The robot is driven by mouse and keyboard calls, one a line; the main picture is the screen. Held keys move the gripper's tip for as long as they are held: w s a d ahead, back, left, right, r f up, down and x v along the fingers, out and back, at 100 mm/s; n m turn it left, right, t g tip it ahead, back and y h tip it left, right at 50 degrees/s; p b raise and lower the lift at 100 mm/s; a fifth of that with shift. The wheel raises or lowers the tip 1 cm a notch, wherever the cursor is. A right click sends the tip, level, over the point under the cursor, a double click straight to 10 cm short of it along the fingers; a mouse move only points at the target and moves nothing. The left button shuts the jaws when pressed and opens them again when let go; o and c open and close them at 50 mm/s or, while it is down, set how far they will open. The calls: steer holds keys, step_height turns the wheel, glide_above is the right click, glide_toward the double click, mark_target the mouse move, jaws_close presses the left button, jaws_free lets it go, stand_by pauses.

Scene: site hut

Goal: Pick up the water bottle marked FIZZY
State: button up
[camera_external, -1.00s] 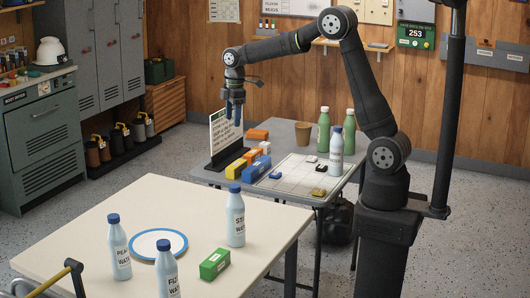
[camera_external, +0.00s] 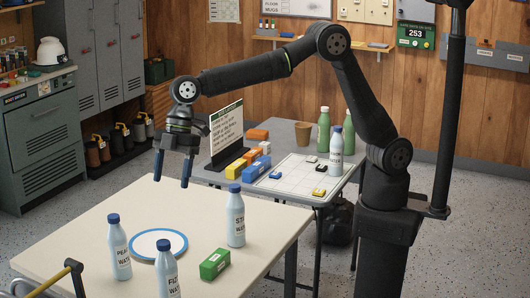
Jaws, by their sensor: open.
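The bottle whose label starts with "FI" or "FU" (camera_external: 168,275), blue-capped and pale, stands upright at the front edge of the picture on the cream table; its lower part is cut off. A second bottle (camera_external: 119,248), label partly readable as "PEA", stands to its left. A third bottle (camera_external: 236,220), label starting "ST", stands to the right. My gripper (camera_external: 171,182) is open and empty, pointing down above the far part of the cream table, apart from all bottles.
A blue-rimmed white plate (camera_external: 158,233) lies among the bottles. A green box (camera_external: 214,264) lies at the right. Behind, a grey table (camera_external: 288,131) holds a sign (camera_external: 226,130), coloured blocks, green bottles and another water bottle (camera_external: 336,150).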

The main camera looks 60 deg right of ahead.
steer(key=s+a, duration=0.1)
steer(key=a, duration=0.1)
glide_toward(164, 241)
steer(key=x, duration=0.6)
steer(key=shift+d+f, duration=0.15)
steer(key=shift+f, duration=0.05)
steer(key=x, duration=0.5)
steer(key=shift+s+a, duration=0.1)
steer(key=shift+a, duration=0.15)
steer(key=shift+r, duration=0.1)
jaws_close()
